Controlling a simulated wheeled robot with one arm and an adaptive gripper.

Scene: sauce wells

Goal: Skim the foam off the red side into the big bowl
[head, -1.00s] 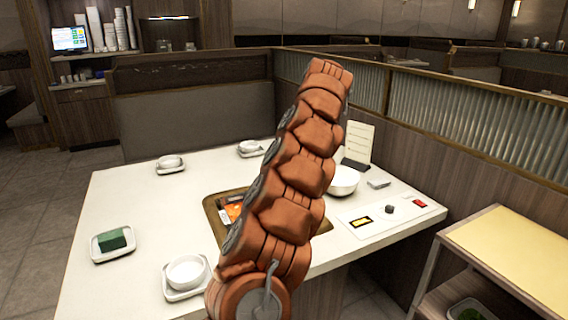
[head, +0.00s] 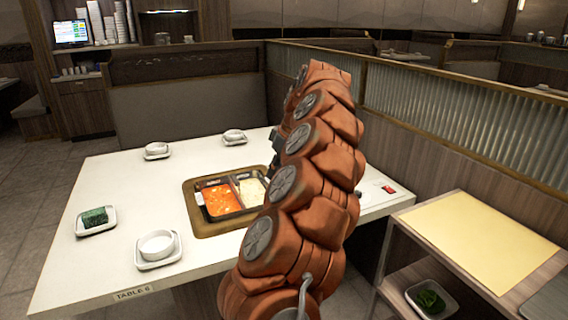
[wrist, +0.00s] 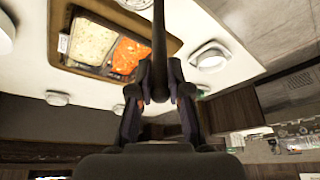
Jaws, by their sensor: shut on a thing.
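The divided pot (head: 232,208) is set in the table, with red broth (head: 221,199) on the left and pale broth (head: 252,191) on the right in the head view. Lighter patches show on the red broth; I cannot tell whether they are foam. In the wrist view, my gripper (wrist: 158,90) is shut on a dark rod-like handle (wrist: 159,40) that runs up past the red side (wrist: 128,55). The tool's far end is not clear. My arm hides the gripper in the head view. A white bowl (wrist: 5,33) is cut off at the wrist view's left edge, perhaps the big bowl.
Small white dishes on saucers (head: 157,246) stand around the table (head: 120,180). A side cart (head: 480,240) stands at right, beside the booth partition. The table's left part has free room.

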